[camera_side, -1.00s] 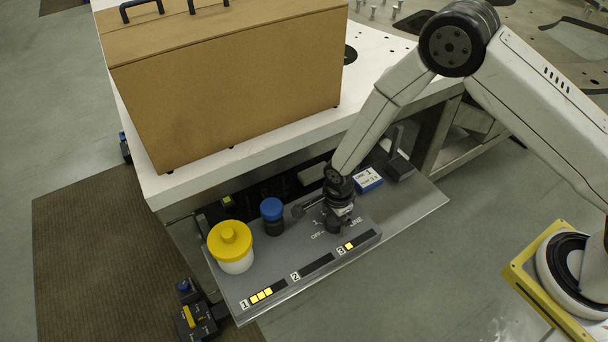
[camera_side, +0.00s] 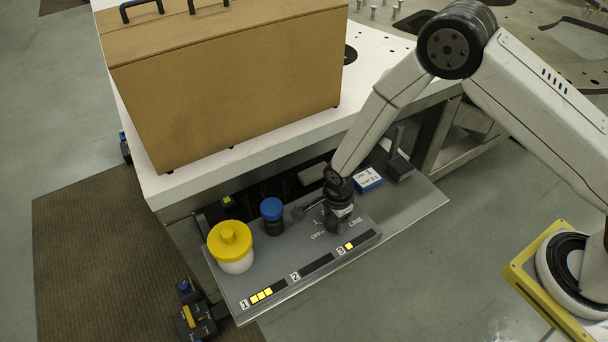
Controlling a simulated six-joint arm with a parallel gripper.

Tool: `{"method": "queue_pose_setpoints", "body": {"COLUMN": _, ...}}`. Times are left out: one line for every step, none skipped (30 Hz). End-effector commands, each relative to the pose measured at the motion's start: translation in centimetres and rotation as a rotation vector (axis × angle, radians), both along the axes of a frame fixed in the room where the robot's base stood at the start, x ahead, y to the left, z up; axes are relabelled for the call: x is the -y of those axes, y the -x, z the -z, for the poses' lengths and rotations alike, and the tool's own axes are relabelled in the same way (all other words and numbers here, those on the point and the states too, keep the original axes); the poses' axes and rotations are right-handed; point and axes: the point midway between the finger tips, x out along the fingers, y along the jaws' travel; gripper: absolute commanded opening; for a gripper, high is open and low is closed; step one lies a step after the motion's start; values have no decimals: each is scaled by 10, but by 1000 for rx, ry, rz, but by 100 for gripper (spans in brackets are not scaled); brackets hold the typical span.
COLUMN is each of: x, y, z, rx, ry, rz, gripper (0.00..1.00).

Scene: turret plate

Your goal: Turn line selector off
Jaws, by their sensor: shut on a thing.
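The line selector is on the grey panel (camera_side: 279,262), at the spot marked OFF, 1 and LINE; my gripper covers most of it. My gripper (camera_side: 337,224) points down over this spot and is shut on the selector knob, whose shape is mostly hidden. The OFF label (camera_side: 318,236) shows to the left of the gripper and the LINE label (camera_side: 356,221) to its right. Which mark the selector points at cannot be told.
A yellow-lidded white jar (camera_side: 230,246) and a blue-capped dark bottle (camera_side: 272,217) stand left of my gripper. A blue and white box (camera_side: 368,179) lies behind right. A large brown case (camera_side: 229,92) sits on the white table (camera_side: 182,190). Numbered light bars line the panel's front.

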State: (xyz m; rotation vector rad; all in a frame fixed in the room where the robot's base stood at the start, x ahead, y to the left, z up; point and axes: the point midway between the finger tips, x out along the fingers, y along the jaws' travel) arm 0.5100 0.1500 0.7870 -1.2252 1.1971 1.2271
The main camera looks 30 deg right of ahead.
Motion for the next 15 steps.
{"method": "queue_pose_setpoints", "body": {"x": 0, "y": 0, "z": 0, "rx": -1, "ry": 1, "rz": -12, "gripper": 8}}
{"method": "queue_pose_setpoints", "body": {"x": 0, "y": 0, "z": 0, "rx": -1, "ry": 1, "rz": -20, "gripper": 8}}
{"method": "queue_pose_setpoints", "body": {"x": 0, "y": 0, "z": 0, "rx": -1, "ry": 1, "rz": -35, "gripper": 8}}
{"method": "queue_pose_setpoints", "body": {"x": 0, "y": 0, "z": 0, "rx": -1, "ry": 1, "rz": -46, "gripper": 8}}
{"method": "queue_pose_setpoints", "body": {"x": 0, "y": 0, "z": 0, "rx": -1, "ry": 1, "rz": -60, "gripper": 8}}
{"method": "queue_pose_setpoints", "body": {"x": 0, "y": 0, "z": 0, "rx": -1, "ry": 1, "rz": -80, "gripper": 8}}
{"method": "queue_pose_setpoints", "body": {"x": 0, "y": 0, "z": 0, "rx": -1, "ry": 2, "rz": -96, "gripper": 8}}
{"method": "queue_pose_setpoints", "body": {"x": 0, "y": 0, "z": 0, "rx": 0, "ry": 2, "rz": -114, "gripper": 8}}
{"method": "queue_pose_setpoints", "body": {"x": 0, "y": 0, "z": 0, "rx": 0, "ry": 2, "rz": -140, "gripper": 8}}
{"method": "queue_pose_setpoints", "body": {"x": 0, "y": 0, "z": 0, "rx": 0, "ry": 2, "rz": -160, "gripper": 8}}
{"method": "queue_pose_setpoints", "body": {"x": 0, "y": 0, "z": 0, "rx": -1, "ry": 2, "rz": -182, "gripper": 8}}
{"method": "queue_pose_setpoints", "body": {"x": 0, "y": 0, "z": 0, "rx": -1, "ry": 2, "rz": -213, "gripper": 8}}
{"method": "queue_pose_setpoints", "body": {"x": 0, "y": 0, "z": 0, "rx": -1, "ry": 2, "rz": -238, "gripper": 8}}
{"method": "queue_pose_setpoints", "body": {"x": 1, "y": 0, "z": 0, "rx": -1, "ry": 2, "rz": -263, "gripper": 8}}
{"method": "queue_pose_setpoints", "body": {"x": 1, "y": 0, "z": 0, "rx": -1, "ry": 2, "rz": -298, "gripper": 8}}
